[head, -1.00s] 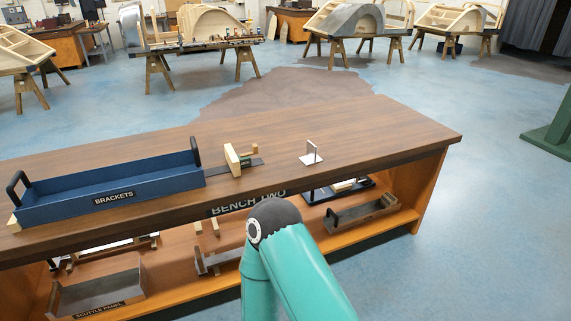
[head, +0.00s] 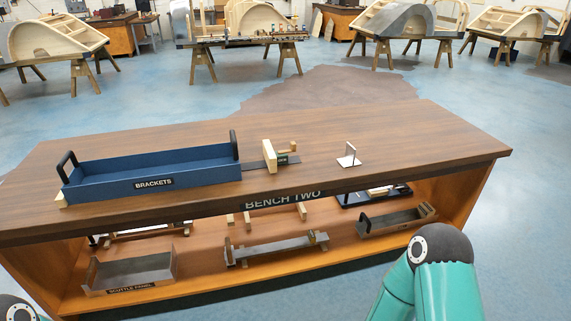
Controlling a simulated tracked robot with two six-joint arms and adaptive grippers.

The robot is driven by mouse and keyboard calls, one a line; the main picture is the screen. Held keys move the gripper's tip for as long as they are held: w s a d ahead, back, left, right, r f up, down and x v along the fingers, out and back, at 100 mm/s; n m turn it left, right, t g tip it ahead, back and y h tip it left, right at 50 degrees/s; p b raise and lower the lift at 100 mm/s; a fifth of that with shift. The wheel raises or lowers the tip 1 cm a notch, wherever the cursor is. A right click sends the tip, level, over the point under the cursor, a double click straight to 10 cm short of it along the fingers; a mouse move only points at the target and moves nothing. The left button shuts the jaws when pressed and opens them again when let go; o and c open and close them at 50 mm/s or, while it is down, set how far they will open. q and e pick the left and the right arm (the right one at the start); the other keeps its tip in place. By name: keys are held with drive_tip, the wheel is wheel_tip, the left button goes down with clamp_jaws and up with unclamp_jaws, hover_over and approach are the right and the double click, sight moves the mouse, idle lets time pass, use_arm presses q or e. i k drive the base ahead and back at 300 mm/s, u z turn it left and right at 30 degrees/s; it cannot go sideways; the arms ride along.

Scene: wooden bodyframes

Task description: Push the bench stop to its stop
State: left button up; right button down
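A pale wooden block with a small labelled part (head: 270,156) stands upright on a dark flat strip (head: 253,164) on the bench top, just right of the blue tray; it looks like the bench stop. The label is too small to read. Right of it, apart, stands a small upright plate on a white base (head: 347,160). Teal and dark links of my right arm show at the lower right, and a bit of my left arm at the lower left corner. Neither gripper shows.
The blue BRACKETS tray (head: 150,182) with black end handles fills the bench top's left part. The right of BENCH TWO's top (head: 430,140) is clear. The shelf below holds a SCUTTLE PANEL tray (head: 130,276) and other fixtures. Wooden frames on trestles stand behind.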

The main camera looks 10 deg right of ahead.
sight(272, 159)
drive_tip(key=z, duration=0.1)
drive_tip(key=i, duration=1)
drive_tip(key=u, duration=0.1)
